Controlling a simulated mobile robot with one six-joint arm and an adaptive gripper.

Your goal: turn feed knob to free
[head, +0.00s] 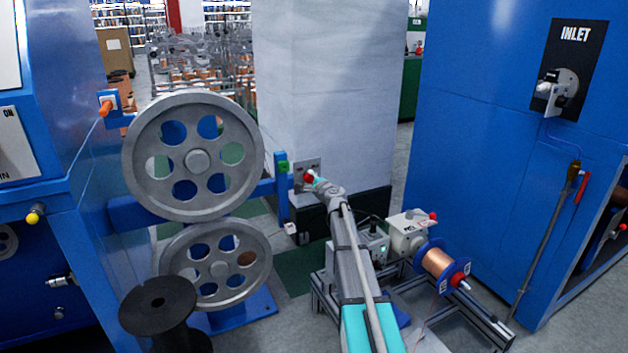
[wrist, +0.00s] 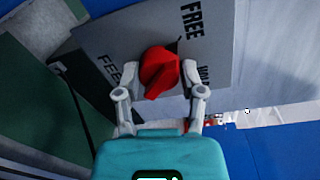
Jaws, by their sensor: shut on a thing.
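The red feed knob (wrist: 158,70) sits on a grey label plate (wrist: 222,40) in the wrist view. My gripper (wrist: 160,78) has one finger on each side of the knob and is shut on it. The knob's raised grip slants from upper right to lower left. A small dark mark shows at its upper right edge, toward the word FREE (wrist: 192,20). Another label, partly hidden, starts with FEE (wrist: 106,68) at the left, and a third at the right is partly covered by a finger. In the head view the knob (head: 308,177) is small at my gripper's tip.
Two large grey pulley wheels (head: 192,157) stand left of my arm. A copper wire spool (head: 440,262) on a metal frame stands to the right. A black spool (head: 158,302) is at the lower left. A blue cabinet marked INLET (head: 480,130) stands at the right.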

